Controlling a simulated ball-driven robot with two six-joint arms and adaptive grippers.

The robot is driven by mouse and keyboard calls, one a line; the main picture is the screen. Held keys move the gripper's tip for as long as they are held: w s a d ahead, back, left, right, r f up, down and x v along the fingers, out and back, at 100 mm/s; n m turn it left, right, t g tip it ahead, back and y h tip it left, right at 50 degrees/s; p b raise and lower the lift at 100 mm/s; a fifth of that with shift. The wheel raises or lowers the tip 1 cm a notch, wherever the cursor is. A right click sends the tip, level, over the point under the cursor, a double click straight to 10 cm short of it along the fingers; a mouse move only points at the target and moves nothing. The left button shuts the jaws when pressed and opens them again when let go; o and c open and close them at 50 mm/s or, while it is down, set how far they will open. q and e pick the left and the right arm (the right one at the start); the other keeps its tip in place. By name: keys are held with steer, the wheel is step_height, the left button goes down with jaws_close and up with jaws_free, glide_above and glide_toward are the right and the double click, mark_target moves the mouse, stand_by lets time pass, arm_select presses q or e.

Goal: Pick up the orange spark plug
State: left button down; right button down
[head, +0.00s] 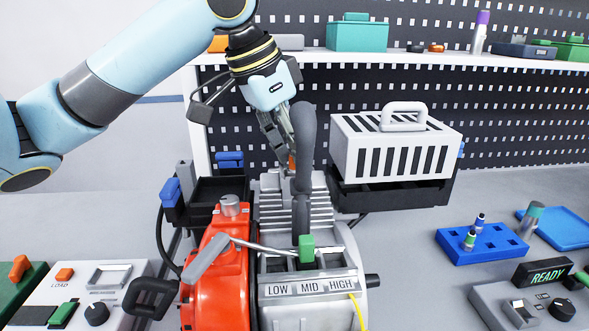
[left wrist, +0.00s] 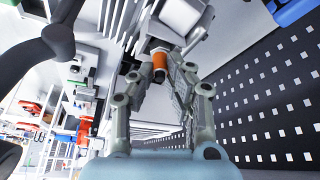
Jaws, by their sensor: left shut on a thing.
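The orange spark plug (left wrist: 160,66) is between the fingertips of my left gripper (left wrist: 163,60) in the left wrist view. In the head view a small orange part of the plug (head: 292,161) shows beside the dark grey upright pipe. My left gripper (head: 284,150) points down there, shut on the plug, behind the pipe and above the grey finned engine part. The pipe hides part of the fingers. I cannot tell whether the plug's lower end still touches the engine. My right gripper is not in view.
The dark grey pipe (head: 304,150) stands close by the left gripper. The engine has a red tank (head: 215,275) and a lever with a green knob (head: 307,248). A white slotted box with a handle (head: 395,145) stands right. A blue rack (head: 481,243) lies on the right bench.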

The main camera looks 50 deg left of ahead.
arm_select(q)
step_height(320, 180, up, 15)
steer(key=p, duration=0.7)
steer(key=shift+p, duration=0.4)
steer(key=shift+f, duration=0.15)
stand_by(0.9)
